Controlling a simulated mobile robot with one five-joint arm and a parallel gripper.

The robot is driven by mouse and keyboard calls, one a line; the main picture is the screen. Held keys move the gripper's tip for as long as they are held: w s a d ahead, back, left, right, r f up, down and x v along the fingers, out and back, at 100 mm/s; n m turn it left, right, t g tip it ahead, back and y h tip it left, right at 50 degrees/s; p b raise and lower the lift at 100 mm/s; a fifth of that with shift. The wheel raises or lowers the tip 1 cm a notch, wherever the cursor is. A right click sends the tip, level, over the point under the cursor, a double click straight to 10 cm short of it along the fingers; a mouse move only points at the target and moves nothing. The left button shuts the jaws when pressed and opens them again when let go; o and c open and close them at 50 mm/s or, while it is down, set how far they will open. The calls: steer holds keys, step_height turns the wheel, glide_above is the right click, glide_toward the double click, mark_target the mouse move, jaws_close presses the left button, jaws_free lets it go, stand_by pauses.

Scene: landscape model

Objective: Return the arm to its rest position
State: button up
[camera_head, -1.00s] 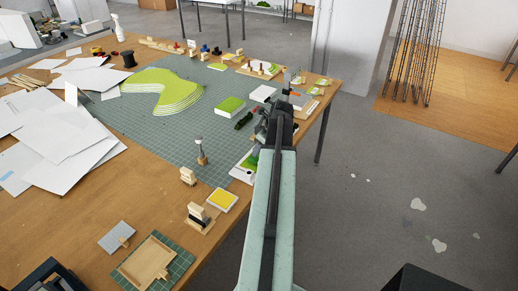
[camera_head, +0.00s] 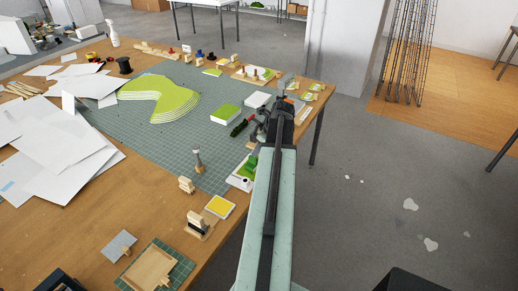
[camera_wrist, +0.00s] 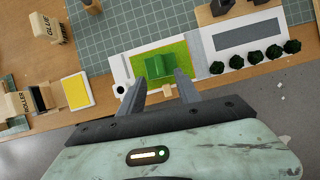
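My arm (camera_head: 267,200) extends forward over the right edge of the wooden table in the head view. The gripper end is small and partly hidden by the arm there. In the wrist view my gripper (camera_wrist: 162,82) has its two grey fingers apart, with nothing held between them. Beyond the fingertips lies a model board (camera_wrist: 205,60) with a green block on a lime-green patch and a row of dark green bushes. The board also shows in the head view (camera_head: 240,181), partly hidden by my arm.
A yellow pad (camera_head: 219,206) and wooden stamps (camera_head: 198,224) lie near the table edge. A green cutting mat (camera_head: 170,140) carries a layered green terrain model (camera_head: 158,98). White papers (camera_head: 50,145) cover the left side. Grey floor (camera_head: 380,220) is open at right.

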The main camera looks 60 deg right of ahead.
stand_by(0.3)
steer(key=w+a+n+y, duration=0.1)
steer(key=w+a+n, duration=0.2)
steer(key=w+a, duration=1.15)
steer(key=w+a+n+g+y, duration=0.1)
steer(key=w+a+n, duration=0.2)
steer(key=w+a, duration=0.45)
steer(key=w+a+n, duration=0.2)
steer(key=w+a, duration=0.2)
steer(key=a, duration=0.6)
steer(key=s+a+f+n+g, duration=0.1)
steer(key=a+f+n+g, duration=0.1)
steer(key=a+n, duration=1.8)
steer(key=s+a+n+g+h, duration=0.1)
steer(key=s+a+n, duration=0.4)
steer(key=a+n, duration=0.2)
steer(key=shift+s+n+g+h, duration=0.15)
steer(key=shift+n+g+h, duration=0.15)
steer(key=shift+n, duration=0.7)
